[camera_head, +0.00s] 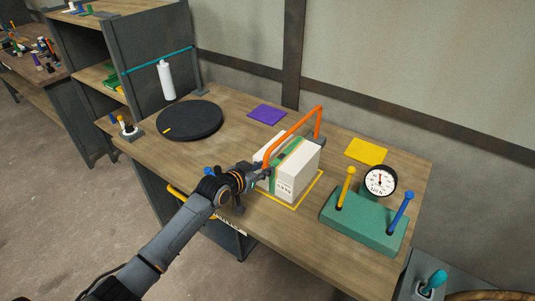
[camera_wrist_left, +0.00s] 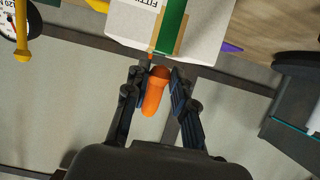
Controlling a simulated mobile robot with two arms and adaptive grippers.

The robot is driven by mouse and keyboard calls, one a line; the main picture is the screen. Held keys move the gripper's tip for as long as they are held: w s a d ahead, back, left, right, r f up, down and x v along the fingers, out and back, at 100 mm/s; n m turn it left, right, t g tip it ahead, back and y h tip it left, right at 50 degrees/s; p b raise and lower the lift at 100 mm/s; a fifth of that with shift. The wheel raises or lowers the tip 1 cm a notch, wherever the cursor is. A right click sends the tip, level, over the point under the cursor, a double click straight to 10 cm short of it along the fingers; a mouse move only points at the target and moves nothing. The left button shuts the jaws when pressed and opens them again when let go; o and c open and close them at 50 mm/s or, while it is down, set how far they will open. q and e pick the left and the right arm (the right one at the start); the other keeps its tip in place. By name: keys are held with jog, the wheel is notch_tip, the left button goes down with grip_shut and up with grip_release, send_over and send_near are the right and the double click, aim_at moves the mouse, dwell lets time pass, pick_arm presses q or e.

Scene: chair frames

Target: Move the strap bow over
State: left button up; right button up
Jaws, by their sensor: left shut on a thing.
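The orange strap bow (camera_head: 296,130) arches over the white box (camera_head: 293,182), which has a green strap (camera_head: 285,153) around it. The far leg of the bow comes down behind the box. My left gripper (camera_head: 264,172) is at the bow's near end, beside the box's left side. In the left wrist view, the fingers (camera_wrist_left: 157,88) are shut on the orange end of the bow (camera_wrist_left: 153,98), just below the box (camera_wrist_left: 196,35). The box stands within a yellow outline (camera_head: 314,190) on the workbench. My right gripper is out of view.
A teal base with a dial gauge (camera_head: 380,181) and yellow and blue levers stands right of the box. A black turntable (camera_head: 190,120) lies at the left. Purple (camera_head: 266,114) and yellow (camera_head: 366,151) pads lie toward the wall. The bench (camera_head: 222,158) is bare between turntable and box.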

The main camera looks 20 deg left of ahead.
aim_at(264, 153)
pick_arm(q)
jog(key=shift+w+d+r+p, duration=0.1)
jog(key=shift+w+r+p, duration=0.3)
jog(key=shift+r, duration=0.45)
jog(key=shift+w+d+r+p, duration=0.1)
jog(key=shift+w+r+p, duration=0.3)
jog(key=shift+r, duration=0.45)
jog(key=shift+w+d+r+p, duration=0.1)
jog(key=shift+w+r+p, duration=0.15)
jog(key=shift+r+p, duration=0.45)
jog(key=shift+w+d+r+p, duration=0.15)
jog(key=shift+w+r+p, duration=0.2)
jog(key=shift+r, duration=0.35)
jog(key=shift+w+d+r+p, duration=0.1)
jog(key=shift+w+r+p, duration=0.25)
jog(key=shift+r, duration=0.4)
jog(key=shift+w+d+r+p, duration=0.15)
jog(key=shift+w+r+p, duration=0.2)
jog(key=shift+r, duration=0.35)
jog(key=shift+w, duration=0.1)
